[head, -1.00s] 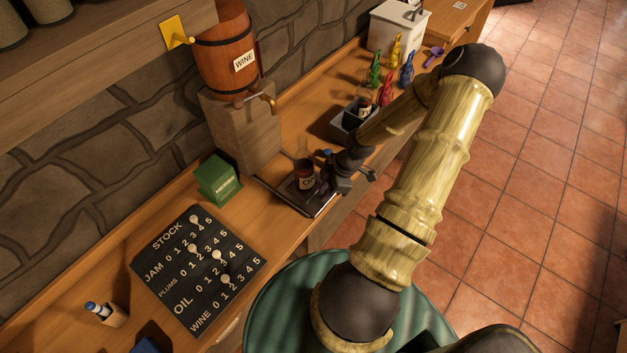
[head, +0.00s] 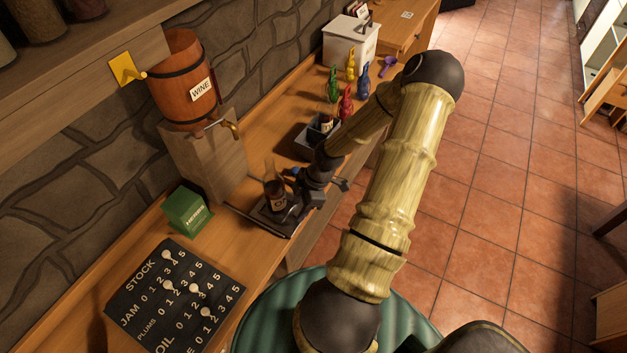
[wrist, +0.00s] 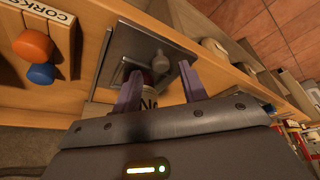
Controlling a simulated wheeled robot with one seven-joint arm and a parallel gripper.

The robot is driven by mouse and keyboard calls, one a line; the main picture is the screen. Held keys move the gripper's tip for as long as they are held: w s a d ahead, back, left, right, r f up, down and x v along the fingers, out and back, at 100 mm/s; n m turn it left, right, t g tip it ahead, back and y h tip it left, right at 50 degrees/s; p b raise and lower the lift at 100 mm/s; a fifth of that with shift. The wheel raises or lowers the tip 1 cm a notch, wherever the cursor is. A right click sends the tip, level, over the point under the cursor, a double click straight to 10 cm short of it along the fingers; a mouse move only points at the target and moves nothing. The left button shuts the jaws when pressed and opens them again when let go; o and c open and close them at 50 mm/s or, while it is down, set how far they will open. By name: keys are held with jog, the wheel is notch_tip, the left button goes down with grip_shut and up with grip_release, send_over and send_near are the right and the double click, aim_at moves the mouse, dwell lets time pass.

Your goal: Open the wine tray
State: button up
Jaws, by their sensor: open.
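A dark flat tray (head: 244,212) lies on the counter under the tap of the barrel labelled WINE (head: 187,85). I take it for the wine tray, but cannot tell if it is open. Contact with the bottle is unclear.
A green box (head: 187,212) and a black counting board (head: 170,300) lie left of the tray. A grey bin (head: 306,143) and several coloured bottles stand farther along the counter. A box labelled CORKS (wrist: 35,20) shows in the wrist view. Tiled floor is clear at right.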

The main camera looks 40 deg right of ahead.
jog(key=p+v, duration=0.1)
jog(key=v, duration=1.5)
jog(key=shift+f, duration=0.1)
jog(key=a+r+m+h, duration=0.1)
jog(key=a+r+m, duration=0.2)
jog(key=a, duration=0.4)
jog(key=s+a+r+m+h, duration=0.1)
jog(key=a+r+m, duration=0.2)
jog(key=a+m, duration=0.2)
jog(key=a+r+m+h, duration=0.2)
jog(key=a+m, duration=0.3)
jog(key=a, duration=0.6)
jog(key=shift+s+a+r+t, duration=0.25)
jog(key=shift+r+t, duration=0.15)
jog(key=shift+r, duration=0.05)
dwell(1.2)
jog(key=shift+d, duration=0.1)
